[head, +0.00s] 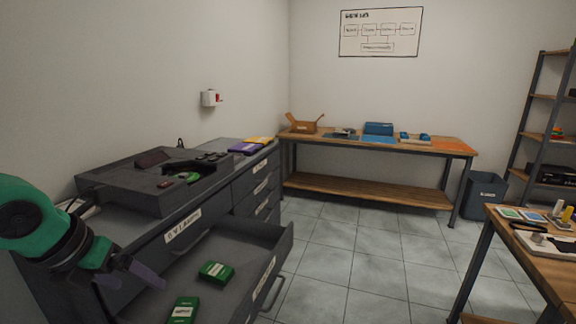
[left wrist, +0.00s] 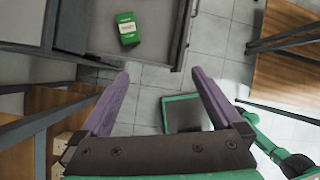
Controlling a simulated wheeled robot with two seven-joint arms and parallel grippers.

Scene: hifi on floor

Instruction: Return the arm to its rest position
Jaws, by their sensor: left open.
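My left gripper (head: 135,270) comes in from the left in the head view, above the left part of an open drawer. In the left wrist view its two purple fingers (left wrist: 160,100) stand wide apart with nothing between them. The open drawer (head: 283,245) holds two green boxes with pale labels. One green box (head: 216,271) lies near the drawer's middle, and the other green box (head: 184,310) lies nearer to me. One green box also shows in the left wrist view (left wrist: 128,30), beyond the fingers. My right gripper is not in view.
A grey drawer cabinet (head: 258,155) carries an open tray (head: 125,195) with dark parts. The drawer juts out over the tiled floor. A wooden table (head: 540,255) stands at right. A workbench (head: 440,147), a bin (head: 483,195) and shelves (head: 541,110) stand farther back. The floor between is clear.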

